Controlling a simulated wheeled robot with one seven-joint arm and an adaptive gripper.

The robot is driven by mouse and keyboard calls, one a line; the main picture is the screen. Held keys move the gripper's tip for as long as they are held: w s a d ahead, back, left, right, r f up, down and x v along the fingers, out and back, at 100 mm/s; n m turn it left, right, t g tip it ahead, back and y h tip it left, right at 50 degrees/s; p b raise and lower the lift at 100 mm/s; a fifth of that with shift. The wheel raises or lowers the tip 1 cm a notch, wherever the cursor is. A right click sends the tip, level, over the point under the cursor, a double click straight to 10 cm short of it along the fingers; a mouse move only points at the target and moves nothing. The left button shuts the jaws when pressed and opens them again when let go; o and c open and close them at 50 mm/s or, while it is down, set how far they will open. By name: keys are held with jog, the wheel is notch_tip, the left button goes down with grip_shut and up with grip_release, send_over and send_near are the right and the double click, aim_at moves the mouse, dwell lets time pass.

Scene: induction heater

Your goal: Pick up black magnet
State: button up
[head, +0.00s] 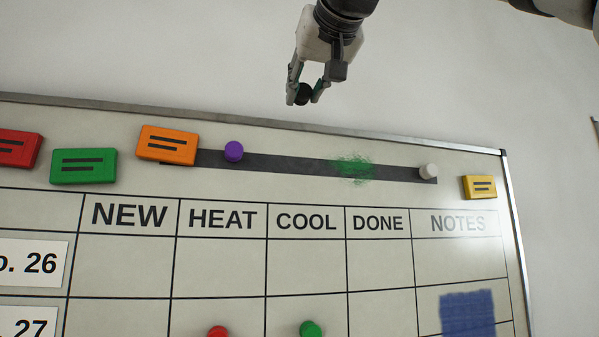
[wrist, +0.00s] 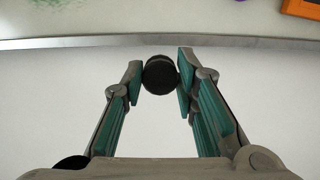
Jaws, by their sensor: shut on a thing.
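The black magnet (head: 303,94) is a small round black piece. My gripper (head: 305,95) is shut on it and holds it between its two fingertips. In the head view it appears above the top edge of the whiteboard, against the pale wall. In the wrist view the black magnet (wrist: 160,75) sits between the green-padded fingers of my gripper (wrist: 160,76), with the board's metal frame behind it.
The whiteboard (head: 240,280) has a dark strip (head: 300,166) with a purple magnet (head: 233,151) and a white magnet (head: 429,171). Red, green, orange (head: 167,145) and yellow blocks are along its top. Red and green magnets sit lower. The wall area around my gripper is clear.

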jog(key=f+v, duration=0.3)
jog(key=v, duration=1.6)
jog(key=shift+s+d+b, duration=0.2)
jog(key=shift+s+b, duration=0.15)
jog(key=shift+b, duration=0.1)
